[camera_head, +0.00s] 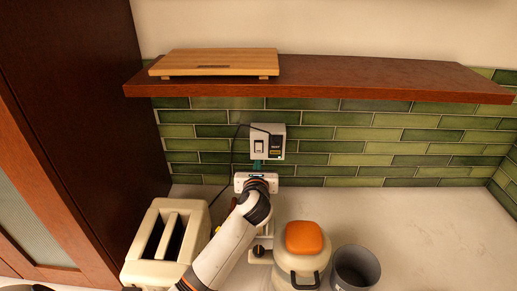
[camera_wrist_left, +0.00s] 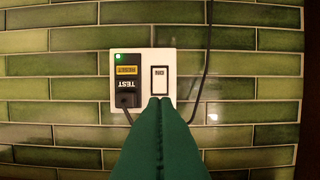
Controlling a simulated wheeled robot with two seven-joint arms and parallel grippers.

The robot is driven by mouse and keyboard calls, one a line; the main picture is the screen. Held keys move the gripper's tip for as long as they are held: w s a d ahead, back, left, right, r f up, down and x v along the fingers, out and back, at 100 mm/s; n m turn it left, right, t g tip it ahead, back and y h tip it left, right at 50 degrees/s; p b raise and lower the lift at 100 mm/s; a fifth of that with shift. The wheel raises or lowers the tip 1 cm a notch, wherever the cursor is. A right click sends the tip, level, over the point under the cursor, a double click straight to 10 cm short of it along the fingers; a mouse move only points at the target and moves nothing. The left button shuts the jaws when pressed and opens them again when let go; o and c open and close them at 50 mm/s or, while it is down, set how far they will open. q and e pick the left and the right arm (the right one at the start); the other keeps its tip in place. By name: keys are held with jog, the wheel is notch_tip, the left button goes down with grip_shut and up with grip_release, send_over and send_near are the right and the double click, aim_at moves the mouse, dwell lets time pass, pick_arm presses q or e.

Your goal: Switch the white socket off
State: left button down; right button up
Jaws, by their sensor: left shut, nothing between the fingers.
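The white socket (camera_head: 281,130) is on the green tiled wall under the shelf. It has a white rocker switch (camera_head: 259,145) and a black block with a yellow label and a lit green light (camera_wrist_left: 118,57). A black cord leads off it. My left gripper (camera_head: 257,164) is shut, its teal fingers pointing at the socket from just below the rocker in the head view. In the left wrist view, the fingertips (camera_wrist_left: 160,100) cover the lower end of the rocker (camera_wrist_left: 160,80); I cannot tell if they touch it. My right gripper is not in view.
A dark red shelf (camera_head: 370,80) with a wooden board (camera_head: 215,62) juts out above the socket. A cream toaster (camera_head: 150,272), a cream pot with an orange lid (camera_head: 303,238) and a grey cup (camera_head: 357,268) stand close by. The counter at right (camera_head: 440,230) is clear.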

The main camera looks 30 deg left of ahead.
aim_at(259, 144)
pick_arm(q)
jog(key=b+x, duration=0.1)
jog(key=x, duration=0.8)
jog(key=shift+w+r, duration=0.1)
jog(key=shift+r, duration=0.1)
jog(key=shift+w+a+r+b, duration=0.2)
jog(key=shift+w+b, duration=0.1)
jog(key=shift+w, duration=0.15)
jog(key=shift+r, duration=0.1)
